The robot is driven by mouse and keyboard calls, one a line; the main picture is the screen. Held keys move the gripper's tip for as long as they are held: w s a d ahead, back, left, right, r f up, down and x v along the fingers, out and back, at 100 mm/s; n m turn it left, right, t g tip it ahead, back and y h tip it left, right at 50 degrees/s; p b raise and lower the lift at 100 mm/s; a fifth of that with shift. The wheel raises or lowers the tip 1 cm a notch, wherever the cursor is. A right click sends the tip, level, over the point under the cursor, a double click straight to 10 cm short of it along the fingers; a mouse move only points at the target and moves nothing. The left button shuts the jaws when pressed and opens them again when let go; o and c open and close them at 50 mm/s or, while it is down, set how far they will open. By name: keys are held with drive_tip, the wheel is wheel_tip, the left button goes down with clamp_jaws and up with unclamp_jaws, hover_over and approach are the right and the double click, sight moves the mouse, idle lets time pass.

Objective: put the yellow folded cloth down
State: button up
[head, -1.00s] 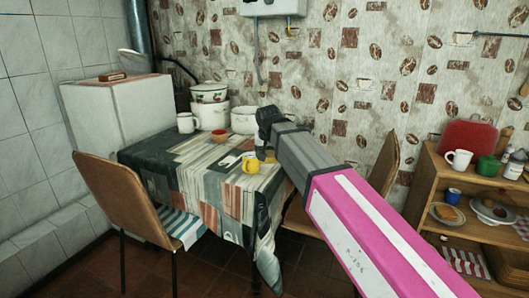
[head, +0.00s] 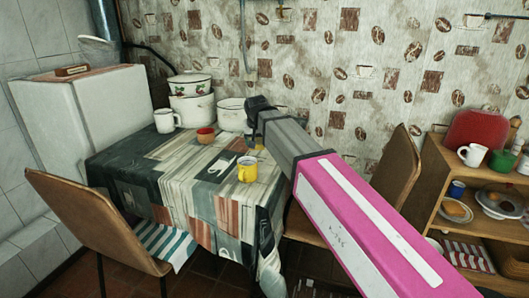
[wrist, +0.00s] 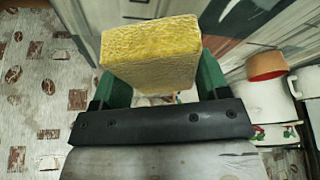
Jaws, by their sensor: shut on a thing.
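The yellow folded cloth (wrist: 150,52) shows in the wrist view as a thick, block-like bundle with a rough surface. It sits between the two green fingers of my gripper (wrist: 160,85), which is shut on it. In the head view my gripper (head: 257,118) is over the right back part of the table (head: 190,205), in front of the wide white pot. A patterned tablecloth covers the table.
A yellow mug (head: 247,169) stands near the table's right side. A red bowl (head: 206,135), a white mug (head: 164,120), stacked white pots (head: 192,106) and a wide white pot (head: 231,113) stand toward the back. Chairs flank the table. The table's middle and front are clear.

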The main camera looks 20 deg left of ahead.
hover_over(265, 156)
drive_tip(key=f, duration=0.3)
drive_tip(key=shift+s+d+f, duration=0.1)
drive_tip(key=shift+s+f, duration=0.2)
drive_tip(key=shift+f, duration=2)
drive_tip(key=shift+f, duration=0.3)
drive_tip(key=o, duration=0.8)
drive_tip(key=shift+d, duration=0.1)
drive_tip(key=shift+o, duration=0.2)
drive_tip(key=shift+s+f, duration=0.1)
drive_tip(key=shift+s+r, duration=0.1)
drive_tip(key=shift+r, duration=0.35)
drive_tip(key=v, duration=1.1)
drive_tip(key=shift+r, duration=0.4)
